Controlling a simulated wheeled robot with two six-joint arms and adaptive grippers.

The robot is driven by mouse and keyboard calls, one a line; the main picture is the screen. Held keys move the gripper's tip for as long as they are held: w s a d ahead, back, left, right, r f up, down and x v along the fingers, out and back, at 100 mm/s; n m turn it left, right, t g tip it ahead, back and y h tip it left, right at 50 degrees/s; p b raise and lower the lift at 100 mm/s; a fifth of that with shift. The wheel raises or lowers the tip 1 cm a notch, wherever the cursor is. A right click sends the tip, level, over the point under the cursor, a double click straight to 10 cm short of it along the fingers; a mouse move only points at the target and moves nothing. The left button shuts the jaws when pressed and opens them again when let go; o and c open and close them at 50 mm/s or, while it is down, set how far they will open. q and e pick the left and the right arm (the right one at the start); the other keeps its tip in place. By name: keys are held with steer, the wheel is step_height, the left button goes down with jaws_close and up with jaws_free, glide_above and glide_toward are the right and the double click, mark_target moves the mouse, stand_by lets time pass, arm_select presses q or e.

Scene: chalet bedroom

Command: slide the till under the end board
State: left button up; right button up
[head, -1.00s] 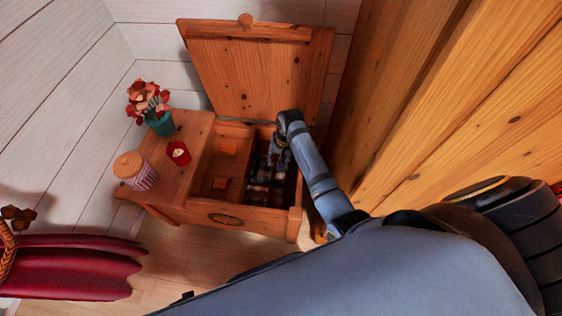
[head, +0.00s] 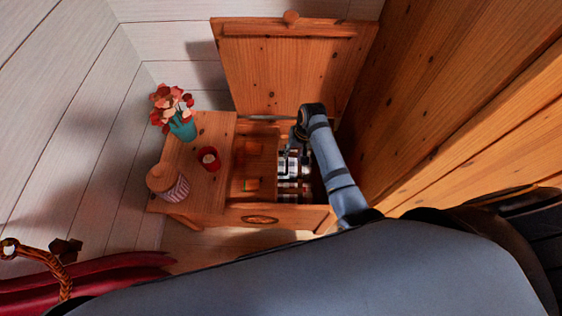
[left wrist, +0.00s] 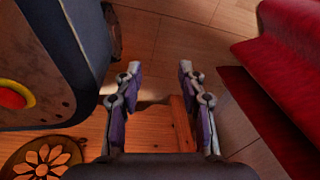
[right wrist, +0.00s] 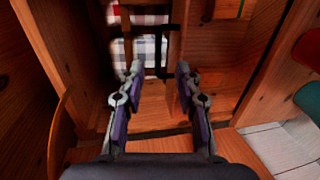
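The wooden chest (head: 300,216) stands with its lid (head: 290,70) raised. The till (head: 262,165), a wooden tray with small orange pieces in it, sits in the opening beside the end board (head: 215,135). In the right wrist view the till (right wrist: 212,50) lies right of the fingers. My right gripper (head: 297,134) reaches into the opening from the right, its fingertips partly hidden by its wrist. In the right wrist view the gripper (right wrist: 159,75) is open and empty; contact with the till cannot be told. My left gripper (left wrist: 157,72) is open and empty, outside the chest.
On the end board stand a teal flower pot (head: 183,127), a red candle (head: 210,158) and a striped jar (head: 170,185). Checked cloth (right wrist: 148,50) with dark bars lies in the chest. A wooden wall (head: 430,100) is close on the right. Red seating (left wrist: 285,85) is near my left gripper.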

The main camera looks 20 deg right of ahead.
mark_target(287, 169)
steer(key=f+b, duration=0.1)
steer(key=f, duration=0.2)
steer(key=a+f+b, duration=0.1)
steer(key=f, duration=0.3)
steer(key=f+b, duration=0.2)
steer(key=f, duration=0.1)
steer(key=shift+w+a+f, duration=0.2)
steer(key=shift+a, duration=0.1)
arm_select(q)
steer(key=w, duration=0.6)
steer(key=shift+w+d+r, duration=0.2)
steer(key=shift+w+r, duration=0.05)
steer(key=shift+r, duration=0.15)
arm_select(e)
jaws_close()
